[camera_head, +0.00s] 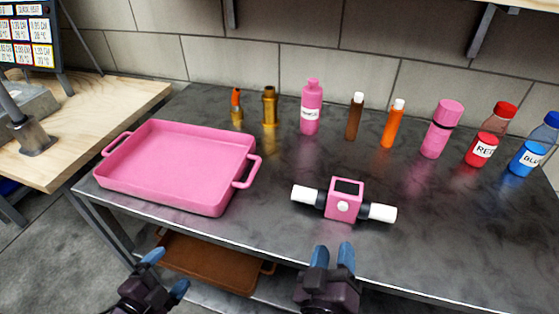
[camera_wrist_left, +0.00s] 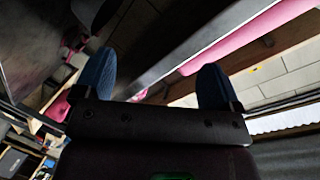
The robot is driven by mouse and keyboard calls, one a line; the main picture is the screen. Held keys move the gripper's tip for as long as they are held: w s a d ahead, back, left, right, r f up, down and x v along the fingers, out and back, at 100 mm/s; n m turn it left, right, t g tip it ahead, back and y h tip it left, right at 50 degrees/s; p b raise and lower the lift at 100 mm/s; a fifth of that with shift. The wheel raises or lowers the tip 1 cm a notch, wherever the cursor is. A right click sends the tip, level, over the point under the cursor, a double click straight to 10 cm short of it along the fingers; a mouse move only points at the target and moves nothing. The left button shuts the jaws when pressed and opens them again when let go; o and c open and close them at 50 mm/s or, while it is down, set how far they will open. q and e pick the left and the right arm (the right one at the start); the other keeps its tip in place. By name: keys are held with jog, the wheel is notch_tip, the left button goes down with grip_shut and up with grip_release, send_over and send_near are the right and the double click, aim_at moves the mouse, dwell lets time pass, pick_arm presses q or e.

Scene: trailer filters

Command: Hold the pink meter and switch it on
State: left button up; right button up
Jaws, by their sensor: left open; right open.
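The pink meter (camera_head: 344,200) lies on the dark table near its front edge, right of centre. It is a pink box with a dark screen on top, a round white knob on its front face and a white-ended handle on each side. My right gripper (camera_head: 332,256) is open and empty, in front of the meter and apart from it. My left gripper (camera_head: 165,272) is open and empty, low at the left in front of the table. Its two blue fingers also show spread apart in the left wrist view (camera_wrist_left: 155,85), with nothing between them.
A pink tray (camera_head: 232,192) with two handles fills the table's left part. Several bottles stand along the back, including a pink bottle (camera_head: 311,112), a red-capped bottle (camera_head: 484,148) and a blue-labelled bottle (camera_head: 527,158). A brown tray (camera_head: 212,262) sits below the tabletop.

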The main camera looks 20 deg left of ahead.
pick_arm(q)
jog(key=w+r+m+t+h, duration=0.1)
jog(key=w+r+m+h, duration=0.2)
jog(key=r+m+h, duration=0.55)
jog(key=w+r+m+t+h, duration=0.25)
jog(key=r+m, duration=0.25)
jog(key=m, duration=0.9)
jog(key=w+d+r+m+g+h, duration=0.2)
jog(key=w+d+m+g+h, duration=0.25)
jog(key=m+g, duration=0.4)
jog(key=w+d+r+m+g+h, duration=0.1)
jog(key=w+d+m+g+h, duration=0.2)
jog(key=d+m+g, duration=0.55)
jog(key=m+g+y, duration=0.2)
jog(key=y, duration=0.4)
send_near(322, 192)
jog(key=d, duration=0.3)
jog(key=d+f, duration=0.1)
jog(key=d, duration=0.5)
jog(key=shift+s+d+f, duration=0.1)
jog(key=shift+f, duration=0.05)
